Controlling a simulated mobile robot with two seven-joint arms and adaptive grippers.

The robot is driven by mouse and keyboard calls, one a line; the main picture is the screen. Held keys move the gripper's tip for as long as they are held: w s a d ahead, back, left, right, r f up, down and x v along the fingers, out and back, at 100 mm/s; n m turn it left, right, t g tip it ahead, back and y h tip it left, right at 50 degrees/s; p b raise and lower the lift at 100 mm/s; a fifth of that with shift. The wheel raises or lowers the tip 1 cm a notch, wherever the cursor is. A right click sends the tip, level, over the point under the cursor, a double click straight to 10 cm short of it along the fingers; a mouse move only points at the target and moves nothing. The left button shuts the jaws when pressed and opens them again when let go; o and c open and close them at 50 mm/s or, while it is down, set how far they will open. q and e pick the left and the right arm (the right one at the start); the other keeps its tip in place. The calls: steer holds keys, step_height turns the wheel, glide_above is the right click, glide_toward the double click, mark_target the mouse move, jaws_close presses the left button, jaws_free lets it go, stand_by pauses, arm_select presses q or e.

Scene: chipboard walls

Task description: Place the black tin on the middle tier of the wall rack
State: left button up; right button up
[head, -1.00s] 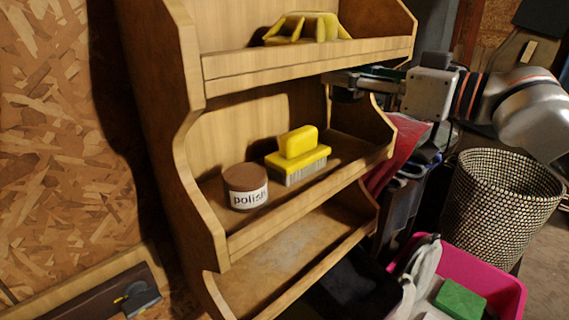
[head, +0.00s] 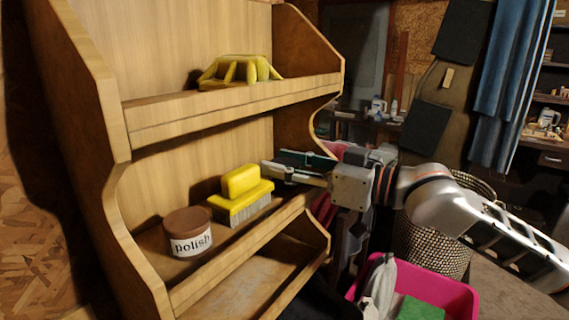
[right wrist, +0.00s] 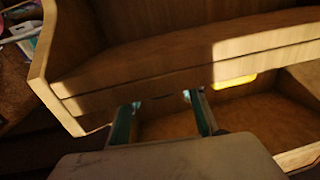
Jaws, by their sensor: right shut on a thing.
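The wooden wall rack (head: 110,95) fills the left of the head view. Its middle tier (head: 196,284) bears a brown tin labelled polish (head: 187,231) and a yellow brush (head: 241,194). My right gripper (head: 272,162) is at the rack's right side, just above the middle tier and right of the brush. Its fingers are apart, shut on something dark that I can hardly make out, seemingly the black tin. In the right wrist view the fingers (right wrist: 162,99) point at a rack board (right wrist: 150,97); the tin does not show clearly there. My left gripper is out of view.
The upper tier (head: 230,98) holds a yellow ribbed object (head: 240,72) above my right gripper. A pink crate (head: 450,298) and a woven basket (head: 425,245) stand at lower right. The middle tier's right end looks free.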

steer(key=o, duration=1.2)
steer(key=shift+d, duration=0.1)
steer(key=b+v, duration=0.1)
steer(key=v, duration=1)
steer(key=shift+s+d+r+b, duration=0.1)
steer(key=shift+s+d+b, duration=0.15)
steer(key=shift+d+b, duration=0.05)
steer(key=shift+d, duration=0.1)
